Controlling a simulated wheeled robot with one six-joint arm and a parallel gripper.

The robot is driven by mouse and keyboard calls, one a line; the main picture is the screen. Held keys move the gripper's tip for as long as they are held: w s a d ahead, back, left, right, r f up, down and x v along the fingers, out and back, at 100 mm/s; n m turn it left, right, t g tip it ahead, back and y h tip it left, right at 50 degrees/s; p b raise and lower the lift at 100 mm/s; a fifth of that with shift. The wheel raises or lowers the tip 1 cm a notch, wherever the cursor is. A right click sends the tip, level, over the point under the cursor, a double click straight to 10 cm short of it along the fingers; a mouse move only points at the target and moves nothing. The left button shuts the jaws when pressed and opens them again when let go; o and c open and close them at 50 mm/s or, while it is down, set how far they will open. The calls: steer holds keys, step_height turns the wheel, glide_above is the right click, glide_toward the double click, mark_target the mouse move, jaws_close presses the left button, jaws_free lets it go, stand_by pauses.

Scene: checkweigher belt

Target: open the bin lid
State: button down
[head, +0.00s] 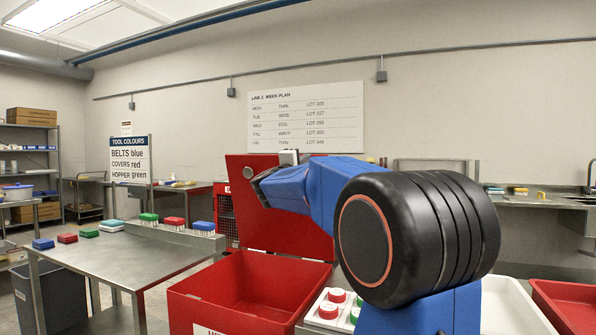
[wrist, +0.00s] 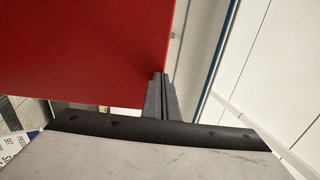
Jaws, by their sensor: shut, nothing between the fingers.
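The red bin (head: 205,299) stands in the front middle of the head view, and its inside shows through the open top. Its red lid (head: 295,233) stands raised at the back of the bin, close to upright. The lid also fills the upper left of the wrist view (wrist: 75,50). My gripper (wrist: 161,76) is shut and empty, its fingertips at the lid's edge in the wrist view. I cannot tell whether they touch it. In the head view my arm reaches across in front of the lid and hides part of its right side.
A steel table (head: 125,262) with several coloured brushes stands at the left. A panel with red and green buttons (head: 327,310) sits right of the bin. A white tray (head: 510,310) and a red tray (head: 570,305) lie at the right. A grey bin (head: 65,297) stands under the table.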

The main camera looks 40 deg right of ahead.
steer(key=x, duration=0.8)
steer(key=shift+f, duration=0.2)
